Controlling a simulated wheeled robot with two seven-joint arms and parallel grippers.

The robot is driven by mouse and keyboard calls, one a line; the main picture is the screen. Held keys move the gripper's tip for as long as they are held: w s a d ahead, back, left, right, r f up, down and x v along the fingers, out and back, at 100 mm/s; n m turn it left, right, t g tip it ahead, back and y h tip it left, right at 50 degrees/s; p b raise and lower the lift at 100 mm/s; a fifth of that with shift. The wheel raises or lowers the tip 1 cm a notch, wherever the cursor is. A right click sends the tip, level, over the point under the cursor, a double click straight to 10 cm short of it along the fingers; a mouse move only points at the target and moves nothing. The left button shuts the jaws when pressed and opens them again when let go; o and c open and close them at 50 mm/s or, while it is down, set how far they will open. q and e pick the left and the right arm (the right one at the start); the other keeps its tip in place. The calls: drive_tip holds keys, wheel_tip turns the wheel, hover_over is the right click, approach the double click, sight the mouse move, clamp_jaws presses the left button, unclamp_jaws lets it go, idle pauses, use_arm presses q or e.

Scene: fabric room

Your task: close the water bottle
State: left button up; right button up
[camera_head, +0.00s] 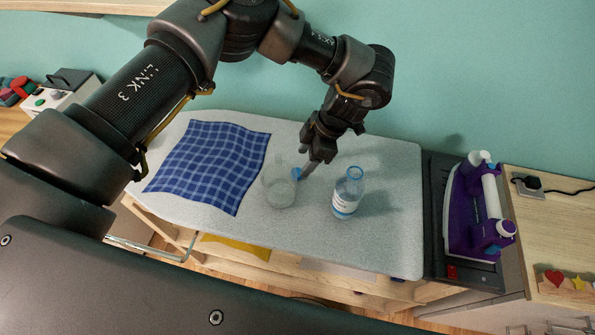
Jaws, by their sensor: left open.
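The water bottle (347,196) stands upright on the ironing board, clear with a white and blue label. Its blue-rimmed neck looks open, with no cap on it. My right gripper is not in view.
A blue checked cloth (213,165) lies on the left of the pale ironing board (390,160). A purple and white iron (478,210) rests on a dark stand at the board's right end. The board's surface right of the bottle is clear.

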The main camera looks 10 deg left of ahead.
sight(300, 168)
use_arm(q)
drive_tip(key=shift+a+f+p, duration=0.1)
drive_tip(key=shift+f+p, duration=0.2)
drive_tip(key=shift+p, duration=0.15)
drive_tip(key=p+x, duration=0.2)
drive_tip(key=x, duration=0.1)
drive_tip(key=shift+s+f, duration=0.1)
drive_tip(key=shift+f, duration=0.15)
drive_tip(key=shift+a+f, duration=0.15)
drive_tip(key=shift+f, duration=0.35)
drive_tip(key=shift+c, duration=0.4)
drive_tip(key=c, duration=0.9)
